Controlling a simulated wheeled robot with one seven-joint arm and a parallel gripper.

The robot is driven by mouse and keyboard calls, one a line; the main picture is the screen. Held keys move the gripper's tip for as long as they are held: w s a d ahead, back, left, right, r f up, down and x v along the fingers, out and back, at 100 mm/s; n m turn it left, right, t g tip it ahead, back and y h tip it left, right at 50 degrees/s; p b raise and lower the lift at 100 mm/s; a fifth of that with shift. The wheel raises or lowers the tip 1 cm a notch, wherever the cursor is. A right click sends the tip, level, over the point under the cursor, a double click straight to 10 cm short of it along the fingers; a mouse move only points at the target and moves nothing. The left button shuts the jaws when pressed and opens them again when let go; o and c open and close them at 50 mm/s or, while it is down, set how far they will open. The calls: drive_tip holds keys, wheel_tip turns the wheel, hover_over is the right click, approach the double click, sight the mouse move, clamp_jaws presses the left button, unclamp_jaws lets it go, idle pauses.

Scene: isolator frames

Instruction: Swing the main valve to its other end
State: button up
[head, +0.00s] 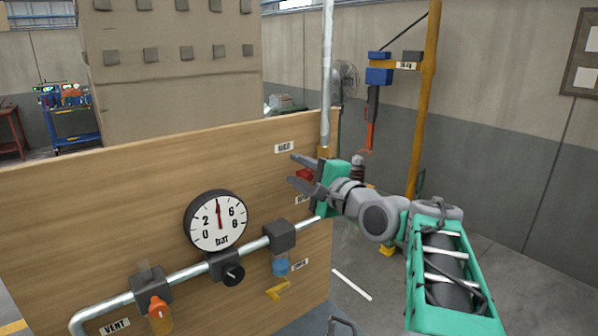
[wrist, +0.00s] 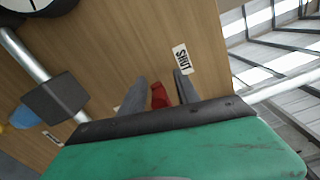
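The main valve's red handle (head: 305,174) shows at the right part of the wooden panel, partly hidden by my gripper. In the wrist view the red handle (wrist: 159,96) lies between the fingers of my gripper (wrist: 158,76). I cannot tell whether they touch it. A SHUT label (wrist: 182,59) is just beyond the right finger. The valve body is mostly hidden.
The wooden panel (head: 120,210) carries a bar gauge (head: 216,221), a black knob (head: 233,274), an orange handle (head: 160,315), a blue knob (head: 281,267) and a yellow lever (head: 277,290). A vertical pipe (head: 327,70) rises behind the gripper. A yellow post (head: 422,110) stands at right.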

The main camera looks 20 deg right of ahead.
sight(312, 178)
drive_tip(key=b+v, duration=0.2)
drive_tip(key=v, duration=0.6)
drive_tip(key=shift+a+b, duration=0.1)
drive_tip(key=shift+b, duration=0.3)
drive_tip(key=shift+w, duration=0.1)
